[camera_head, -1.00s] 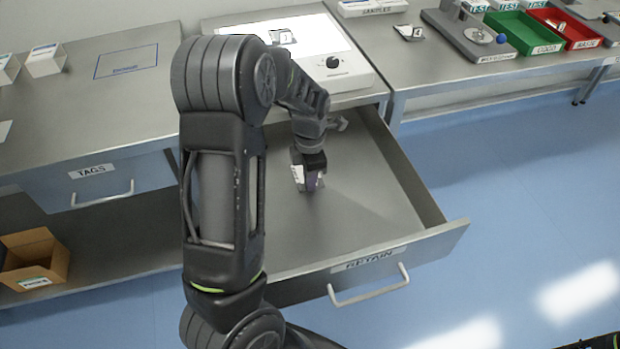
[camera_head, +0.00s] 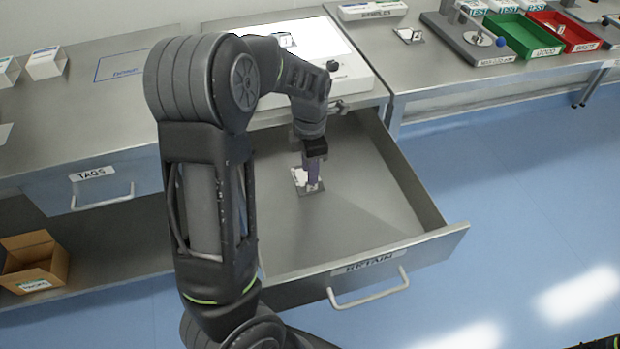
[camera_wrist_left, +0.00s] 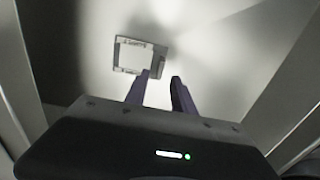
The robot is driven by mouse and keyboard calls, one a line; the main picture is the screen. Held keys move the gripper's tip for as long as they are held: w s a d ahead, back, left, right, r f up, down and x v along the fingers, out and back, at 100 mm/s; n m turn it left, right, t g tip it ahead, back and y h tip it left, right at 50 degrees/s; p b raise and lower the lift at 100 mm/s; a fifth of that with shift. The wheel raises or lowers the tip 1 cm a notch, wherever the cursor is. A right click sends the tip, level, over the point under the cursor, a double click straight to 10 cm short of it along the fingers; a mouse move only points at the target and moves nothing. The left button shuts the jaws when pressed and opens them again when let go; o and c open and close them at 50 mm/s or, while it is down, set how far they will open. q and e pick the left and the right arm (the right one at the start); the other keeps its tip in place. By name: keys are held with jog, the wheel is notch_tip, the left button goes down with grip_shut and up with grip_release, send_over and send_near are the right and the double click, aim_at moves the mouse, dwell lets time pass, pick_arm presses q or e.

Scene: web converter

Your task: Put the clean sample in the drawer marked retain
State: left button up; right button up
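The drawer marked RETAIN (camera_head: 425,240) is pulled open below the bench with the lightbox-like device. A small flat sample (camera_head: 301,179), white in the middle with a grey edge, lies on the drawer floor. It also shows in the left wrist view (camera_wrist_left: 135,57), just beyond the fingertips. My left gripper (camera_head: 313,184) reaches down into the drawer right beside the sample. In the left wrist view its two purple fingers (camera_wrist_left: 162,84) are apart with nothing between them; the left fingertip is close to the sample's edge, and contact is unclear. My right gripper is not seen.
Another small sample (camera_head: 288,40) lies on the lit device (camera_head: 345,75); one more (camera_head: 408,35) lies on the right bench. A green GOOD tray (camera_head: 528,38) and a red tray (camera_head: 566,30) stand farther right. The TAGS drawer (camera_head: 95,188) is shut.

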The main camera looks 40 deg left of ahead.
pick_arm(q)
notch_tip(320, 180, up, 7)
jog(key=shift+f, duration=0.1)
jog(key=shift+c, duration=0.3)
dwell(1.4)
